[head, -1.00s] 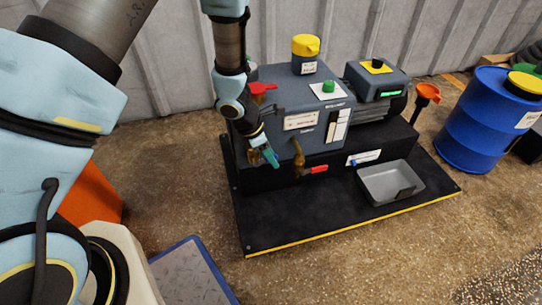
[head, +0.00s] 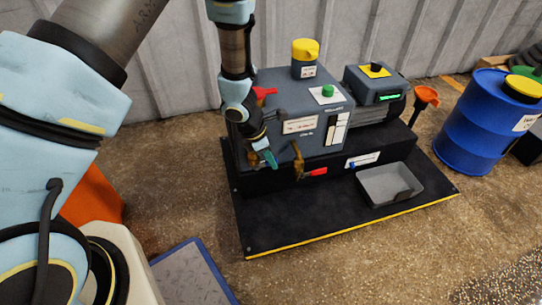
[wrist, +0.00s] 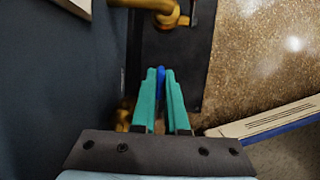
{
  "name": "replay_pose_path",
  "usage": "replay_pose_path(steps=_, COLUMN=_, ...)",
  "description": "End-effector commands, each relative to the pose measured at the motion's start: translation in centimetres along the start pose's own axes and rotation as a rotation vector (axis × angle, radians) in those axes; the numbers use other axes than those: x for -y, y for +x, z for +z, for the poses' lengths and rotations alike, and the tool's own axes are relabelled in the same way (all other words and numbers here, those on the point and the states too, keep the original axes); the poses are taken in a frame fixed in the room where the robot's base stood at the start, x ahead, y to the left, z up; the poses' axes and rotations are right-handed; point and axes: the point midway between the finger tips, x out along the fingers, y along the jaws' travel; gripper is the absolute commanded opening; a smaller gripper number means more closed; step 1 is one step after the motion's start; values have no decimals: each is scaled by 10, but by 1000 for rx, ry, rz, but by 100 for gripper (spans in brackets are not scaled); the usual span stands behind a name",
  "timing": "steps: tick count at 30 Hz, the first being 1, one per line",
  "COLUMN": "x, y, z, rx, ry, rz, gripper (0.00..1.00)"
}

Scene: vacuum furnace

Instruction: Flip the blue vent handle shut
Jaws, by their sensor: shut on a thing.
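My gripper (head: 268,160) is at the left front of the grey pump housing, low beside its front face. In the wrist view its two teal fingers (wrist: 161,85) are closed on the blue vent handle (wrist: 161,74). Only the blue tip shows between the fingertips; the rest of the handle is hidden by the fingers. In the head view I cannot make out the handle behind my gripper.
A brass pipe fitting (head: 298,160) with a red handle (head: 318,171) is just right of my gripper. Another red handle (head: 265,92) is above. A grey tray (head: 390,185) sits on the black base. A blue drum (head: 475,125) stands at the right.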

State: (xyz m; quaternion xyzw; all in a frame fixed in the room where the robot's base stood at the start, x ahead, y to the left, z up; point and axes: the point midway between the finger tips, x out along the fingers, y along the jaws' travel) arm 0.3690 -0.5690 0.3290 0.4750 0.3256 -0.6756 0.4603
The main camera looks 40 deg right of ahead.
Motion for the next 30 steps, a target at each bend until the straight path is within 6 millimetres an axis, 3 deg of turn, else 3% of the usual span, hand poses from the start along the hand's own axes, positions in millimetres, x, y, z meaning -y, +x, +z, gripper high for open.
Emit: replay_pose_path(steps=30, x=-1, y=9, z=0, rx=-212, ry=0, rz=6, gripper=0)
